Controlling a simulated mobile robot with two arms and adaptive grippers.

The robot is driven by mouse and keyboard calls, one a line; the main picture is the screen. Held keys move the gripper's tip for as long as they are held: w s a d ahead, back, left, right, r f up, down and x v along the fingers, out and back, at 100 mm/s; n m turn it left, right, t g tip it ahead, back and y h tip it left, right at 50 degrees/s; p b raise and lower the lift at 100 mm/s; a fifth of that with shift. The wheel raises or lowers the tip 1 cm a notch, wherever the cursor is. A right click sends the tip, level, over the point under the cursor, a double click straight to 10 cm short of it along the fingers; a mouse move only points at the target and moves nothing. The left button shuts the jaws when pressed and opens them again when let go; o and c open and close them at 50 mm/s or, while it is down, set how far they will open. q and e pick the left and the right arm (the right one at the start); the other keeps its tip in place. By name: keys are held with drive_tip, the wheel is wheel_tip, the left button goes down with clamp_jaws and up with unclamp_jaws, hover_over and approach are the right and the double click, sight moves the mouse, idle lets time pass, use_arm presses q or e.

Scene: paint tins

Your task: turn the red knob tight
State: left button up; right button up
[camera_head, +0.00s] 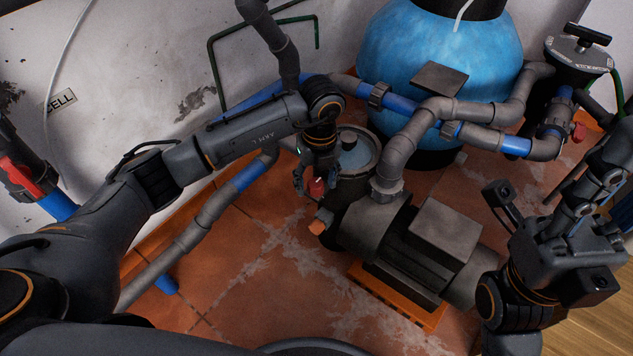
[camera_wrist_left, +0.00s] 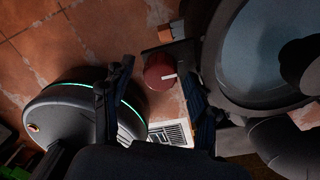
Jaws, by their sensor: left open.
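The red knob (camera_head: 317,187) is small and round and sits beside the grey pump, below the clear-lidded strainer pot.
The strainer pot (camera_head: 357,155) stands right beside the knob. The grey pump (camera_head: 430,240) is on an orange base. Grey and blue pipes (camera_head: 400,105) run behind to a large blue tank (camera_head: 440,55). The tiled floor (camera_head: 270,270) in front is clear.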

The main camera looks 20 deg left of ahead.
use_arm(q)
drive_tip(key=c, duration=1.2)
drive_tip(key=shift+o, duration=0.2)
